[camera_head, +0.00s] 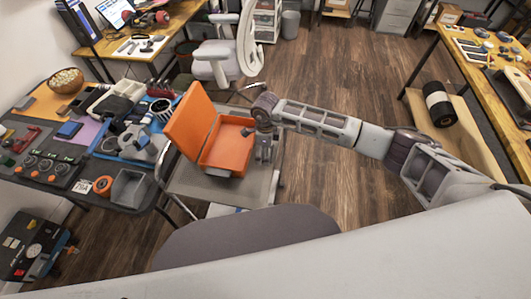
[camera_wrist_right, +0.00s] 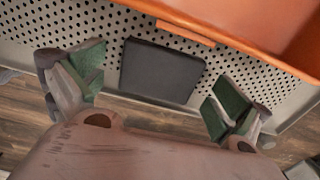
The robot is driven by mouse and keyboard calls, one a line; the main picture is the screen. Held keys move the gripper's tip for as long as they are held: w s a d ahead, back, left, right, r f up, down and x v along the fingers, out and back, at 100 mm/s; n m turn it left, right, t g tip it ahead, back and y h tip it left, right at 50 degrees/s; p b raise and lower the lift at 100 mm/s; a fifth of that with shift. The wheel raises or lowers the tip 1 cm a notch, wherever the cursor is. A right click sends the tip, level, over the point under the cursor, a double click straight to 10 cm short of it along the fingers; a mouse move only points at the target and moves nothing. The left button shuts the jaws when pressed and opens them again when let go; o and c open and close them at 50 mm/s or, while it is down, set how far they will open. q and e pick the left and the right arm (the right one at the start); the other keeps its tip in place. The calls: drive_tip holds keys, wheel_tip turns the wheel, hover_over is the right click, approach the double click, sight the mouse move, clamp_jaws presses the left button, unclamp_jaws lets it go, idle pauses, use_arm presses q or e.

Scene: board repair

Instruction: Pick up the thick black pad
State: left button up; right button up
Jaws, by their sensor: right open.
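The thick black pad (camera_wrist_right: 160,72) lies flat on a perforated grey surface in the right wrist view, close beside the orange case. My right gripper (camera_wrist_right: 157,85) is open, with one green-padded finger on each side of the pad and apart from it in the picture. In the head view my right gripper (camera_head: 264,150) is at the right side of the open orange case (camera_head: 228,145), over the grey cart. The pad cannot be made out in the head view. My left gripper does not show.
The grey cart (camera_head: 195,185) carries the orange case, its lid raised at the left. A cluttered table (camera_head: 130,193) with tools stands to the left. A grey chair (camera_head: 217,62) is behind. A workbench (camera_head: 462,72) is at the right. Wooden floor between is mostly clear.

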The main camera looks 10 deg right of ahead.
drive_tip(key=shift+c, duration=0.4)
drive_tip(key=c, duration=1.2)
drive_tip(key=shift+r, duration=0.15)
drive_tip(key=shift+r, duration=4.9)
